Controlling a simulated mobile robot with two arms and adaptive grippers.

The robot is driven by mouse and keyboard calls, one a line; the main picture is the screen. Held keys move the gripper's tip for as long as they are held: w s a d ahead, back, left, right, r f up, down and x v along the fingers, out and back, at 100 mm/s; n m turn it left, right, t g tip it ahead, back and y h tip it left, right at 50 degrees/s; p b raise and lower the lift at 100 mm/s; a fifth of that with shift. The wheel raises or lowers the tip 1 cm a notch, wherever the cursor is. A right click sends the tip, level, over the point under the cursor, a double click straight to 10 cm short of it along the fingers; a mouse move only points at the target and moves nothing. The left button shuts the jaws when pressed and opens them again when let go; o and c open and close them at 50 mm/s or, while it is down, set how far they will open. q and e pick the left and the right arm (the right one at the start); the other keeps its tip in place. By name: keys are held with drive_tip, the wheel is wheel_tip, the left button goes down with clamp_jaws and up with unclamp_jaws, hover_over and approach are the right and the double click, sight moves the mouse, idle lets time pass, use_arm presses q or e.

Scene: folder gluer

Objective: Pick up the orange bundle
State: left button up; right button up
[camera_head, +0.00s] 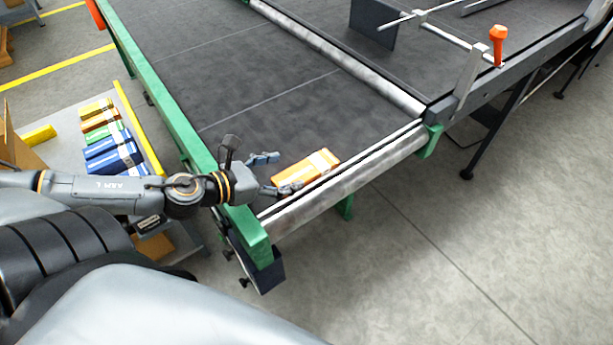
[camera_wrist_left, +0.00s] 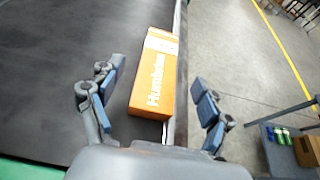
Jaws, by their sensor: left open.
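The orange bundle (camera_head: 307,171) lies flat on the dark conveyor belt near its end roller in the head view. It has a pale band near its far end. In the left wrist view the orange bundle (camera_wrist_left: 155,75) shows white lettering and lies beyond and between the fingers. My left gripper (camera_head: 270,174) is open at the near left end of the bundle. In the left wrist view its fingers (camera_wrist_left: 160,105) are spread wide, one on each side, with visible gaps to the bundle. My right gripper is in neither view.
The green conveyor rail (camera_head: 178,120) runs along the belt's left side, under my left arm. The metal end roller (camera_head: 345,180) borders the bundle. The belt behind the bundle is clear.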

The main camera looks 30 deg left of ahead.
sight(314, 165)
use_arm(q)
drive_tip(key=shift+b+x, duration=0.35)
drive_tip(key=shift+x, duration=1)
drive_tip(key=shift+w, duration=0.1)
drive_tip(key=shift+w+d+f, duration=0.15)
drive_tip(key=shift+w+d, duration=0.15)
drive_tip(key=shift+w, duration=0.2)
drive_tip(key=shift+p+x, duration=0.65)
drive_tip(key=shift+x, duration=1.2)
drive_tip(key=shift+s+f, duration=0.1)
drive_tip(key=shift+f, duration=0.1)
drive_tip(key=c, duration=1.3)
drive_tip(key=shift+r, duration=0.15)
